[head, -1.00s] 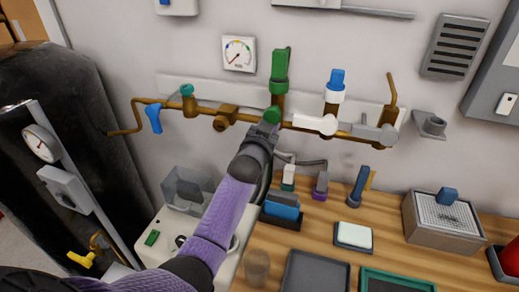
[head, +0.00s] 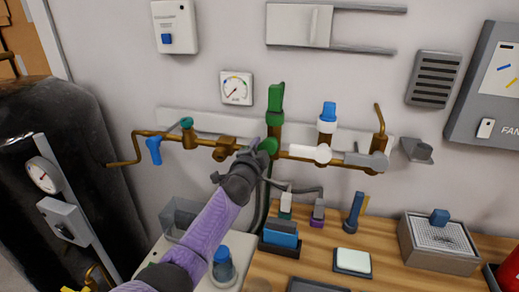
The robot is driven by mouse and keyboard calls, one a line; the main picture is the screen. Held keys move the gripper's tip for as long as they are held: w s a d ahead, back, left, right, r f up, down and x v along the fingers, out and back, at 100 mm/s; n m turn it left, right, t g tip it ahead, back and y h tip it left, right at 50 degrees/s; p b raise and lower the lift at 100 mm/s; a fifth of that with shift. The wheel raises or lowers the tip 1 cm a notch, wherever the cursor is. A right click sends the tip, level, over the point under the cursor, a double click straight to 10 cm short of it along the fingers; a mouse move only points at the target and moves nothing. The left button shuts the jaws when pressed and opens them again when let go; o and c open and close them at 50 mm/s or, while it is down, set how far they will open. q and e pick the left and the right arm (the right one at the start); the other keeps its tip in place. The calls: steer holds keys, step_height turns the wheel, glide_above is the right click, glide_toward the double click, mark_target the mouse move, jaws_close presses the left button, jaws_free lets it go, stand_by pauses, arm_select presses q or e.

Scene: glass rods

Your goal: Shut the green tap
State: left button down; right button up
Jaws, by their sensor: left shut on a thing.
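The green tap sits in the middle of the brass pipe on the wall. A green upright piece (head: 275,97) stands above the pipe, and the green hub of the tap (head: 269,146) shows at the pipe. My left gripper (head: 256,150) is at the lower left of this hub, shut on the tap's handle. The gripper hides most of that handle, so its exact angle is hard to see. My right gripper is not in view.
A blue handle (head: 154,150) hangs at the left. A white handle (head: 308,153) and a grey handle (head: 366,160) lie along the pipe to the right. Below, the wooden bench holds a blue-and-grey block (head: 281,233) and a grey box (head: 438,243).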

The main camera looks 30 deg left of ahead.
arm_select(q)
steer(key=shift+a+r+m+p, duration=0.1)
steer(key=shift+r+m+p, duration=0.2)
steer(key=shift+m, duration=0.75)
steer(key=shift+r+m+p, duration=0.2)
steer(key=shift+r+m, duration=0.05)
steer(key=shift+m, duration=0.8)
steer(key=shift+c, duration=1.9)
jaws_free()
steer(key=shift+s+r, duration=0.1)
steer(key=shift+s, duration=0.15)
steer(key=p+v, duration=0.3)
steer(key=v, duration=0.6)
steer(key=shift+s, duration=0.25)
